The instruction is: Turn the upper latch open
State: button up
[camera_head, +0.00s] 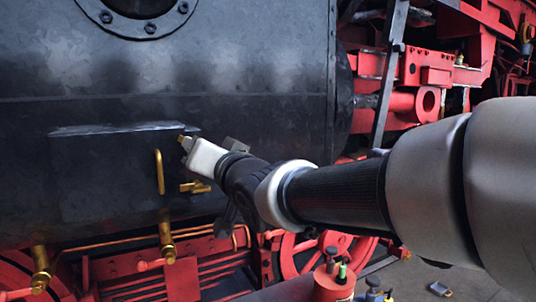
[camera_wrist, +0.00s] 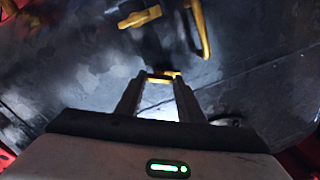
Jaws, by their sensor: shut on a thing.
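The upper latch (camera_head: 185,142) is a small brass piece at the upper right of a dark panel (camera_head: 105,180) on the boiler side. Only its tip shows past my gripper (camera_head: 192,148) in the head view. In the wrist view the latch (camera_wrist: 163,74) lies between the fingertips of my gripper (camera_wrist: 160,82), which is shut on it. The lower latch (camera_head: 194,187) is brass, sits below and points sideways; it also shows in the wrist view (camera_wrist: 140,17). A vertical brass handle (camera_head: 159,172) stands left of the latches in the head view.
Brass valves (camera_head: 166,238) stick out below the panel. Red frame parts and wheels (camera_head: 320,255) lie under the boiler. A round bolted flange (camera_head: 138,12) is above. The boiler face between flange and panel is clear.

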jog(key=shift+a+f+m+t+h+b, duration=0.1)
jog(key=shift+m+t+h+b, duration=0.2)
jog(key=shift+m+b, duration=2.5)
jog(key=shift+f+m+t+h+b, duration=0.1)
jog(key=shift+m+t+h+b, duration=0.15)
jog(key=shift+m+b, duration=2.5)
jog(key=shift+r+m+p, duration=0.1)
jog(key=shift+m+p, duration=0.7)
jog(key=shift+m, duration=0.25)
jog(key=o, duration=1.1)
jog(key=shift+c, duration=0.2)
jog(key=shift+s, duration=0.1)
jog(key=v, duration=1.7)
jog(key=shift+b, duration=0.3)
